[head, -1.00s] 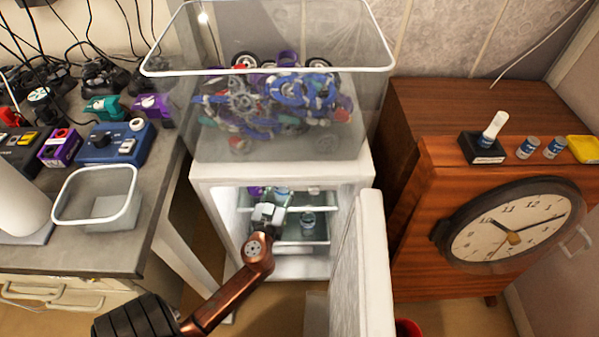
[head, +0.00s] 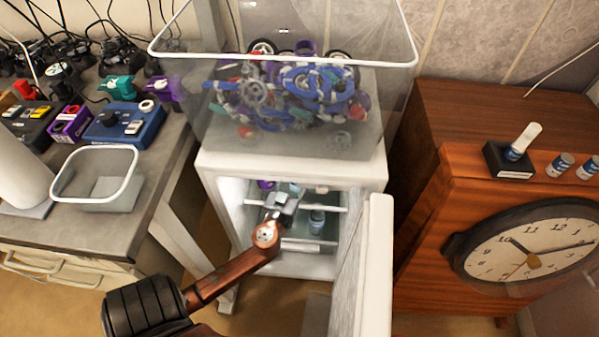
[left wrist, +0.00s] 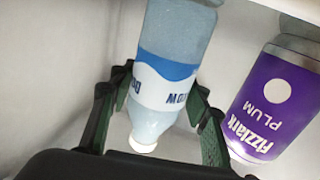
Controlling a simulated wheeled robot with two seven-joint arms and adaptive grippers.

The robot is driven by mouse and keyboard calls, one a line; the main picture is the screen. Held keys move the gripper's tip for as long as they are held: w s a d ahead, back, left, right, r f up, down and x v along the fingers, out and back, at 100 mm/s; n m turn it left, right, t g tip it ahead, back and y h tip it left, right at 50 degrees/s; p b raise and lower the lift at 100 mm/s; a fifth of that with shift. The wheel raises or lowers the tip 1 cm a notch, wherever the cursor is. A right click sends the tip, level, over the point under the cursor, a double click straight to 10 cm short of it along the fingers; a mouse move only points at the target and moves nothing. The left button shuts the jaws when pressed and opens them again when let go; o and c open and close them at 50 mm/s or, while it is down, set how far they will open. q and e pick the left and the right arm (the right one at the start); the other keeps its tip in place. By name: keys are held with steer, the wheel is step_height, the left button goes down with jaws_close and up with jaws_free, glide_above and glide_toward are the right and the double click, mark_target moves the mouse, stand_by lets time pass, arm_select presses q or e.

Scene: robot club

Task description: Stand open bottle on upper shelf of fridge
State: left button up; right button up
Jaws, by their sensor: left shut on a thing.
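The bottle (left wrist: 170,75), pale with a blue and white label, sits between my left gripper's dark green fingers in the left wrist view. Its white mouth end points to the bottom of that picture; its base is cut off at the top. In the head view my left gripper (head: 283,203) is inside the open fridge (head: 290,160), at upper shelf height, and mostly hides the bottle. My left gripper is shut on the bottle. I cannot tell whether its base touches the upper shelf (head: 335,208). My right gripper is not in view.
A purple Fizzlark Plum can (left wrist: 275,105) stands close beside the bottle, to its right in the wrist view. A blue-labelled container (head: 317,222) is lower in the fridge. The open fridge door (head: 372,265) is right of my arm. A clear bin (head: 395,120) tops the fridge.

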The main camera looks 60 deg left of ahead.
arm_select(q)
steer(key=shift+f, duration=0.1)
steer(key=o, duration=1.2)
steer(key=shift+o, duration=0.2)
steer(key=shift+r, duration=0.2)
steer(key=v, duration=1.2)
